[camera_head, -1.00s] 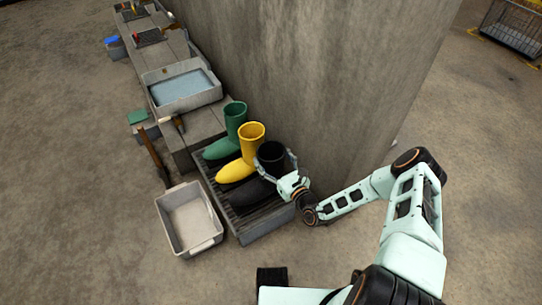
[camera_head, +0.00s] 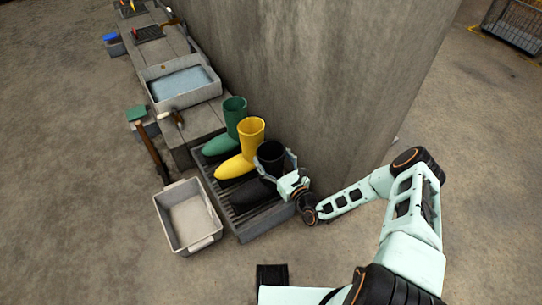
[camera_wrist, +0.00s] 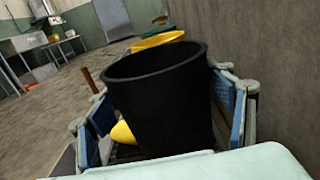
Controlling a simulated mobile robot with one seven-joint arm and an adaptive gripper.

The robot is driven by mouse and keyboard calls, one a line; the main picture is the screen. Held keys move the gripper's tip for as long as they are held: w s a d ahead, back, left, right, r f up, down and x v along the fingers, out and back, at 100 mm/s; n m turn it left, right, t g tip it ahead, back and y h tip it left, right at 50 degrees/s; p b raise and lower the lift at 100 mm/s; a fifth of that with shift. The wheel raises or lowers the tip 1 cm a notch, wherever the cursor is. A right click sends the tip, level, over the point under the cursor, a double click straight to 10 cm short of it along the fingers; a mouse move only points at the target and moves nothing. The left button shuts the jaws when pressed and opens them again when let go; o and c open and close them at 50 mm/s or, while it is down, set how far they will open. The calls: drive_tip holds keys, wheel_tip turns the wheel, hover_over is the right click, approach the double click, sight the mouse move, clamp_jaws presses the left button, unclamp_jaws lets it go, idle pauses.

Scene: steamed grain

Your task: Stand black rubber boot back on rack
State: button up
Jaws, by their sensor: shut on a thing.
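The black rubber boot (camera_head: 257,187) stands upright on the slatted rack (camera_head: 262,221), at its near end, beside the yellow boot (camera_head: 242,155). The green boot (camera_head: 229,128) stands beyond the yellow one. My gripper (camera_head: 274,166) is shut on the black boot's shaft, with one finger on each side. In the wrist view the black boot's open top (camera_wrist: 158,65) fills the middle, between the blue-padded fingers. Its foot is hidden there. The yellow boot's rim (camera_wrist: 158,40) and toe (camera_wrist: 123,133) show behind it.
A concrete wall (camera_head: 330,90) rises close behind the rack. An empty grey bin (camera_head: 212,240) stands on the floor left of the rack. A long-handled tool (camera_head: 148,148) and a basin of water (camera_head: 182,84) are farther back. The floor at front left is clear.

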drive_tip(key=shift+f, duration=0.25)
drive_tip(key=o, duration=2)
drive_tip(key=shift+o, duration=0.8)
drive_tip(key=shift+f, duration=0.1)
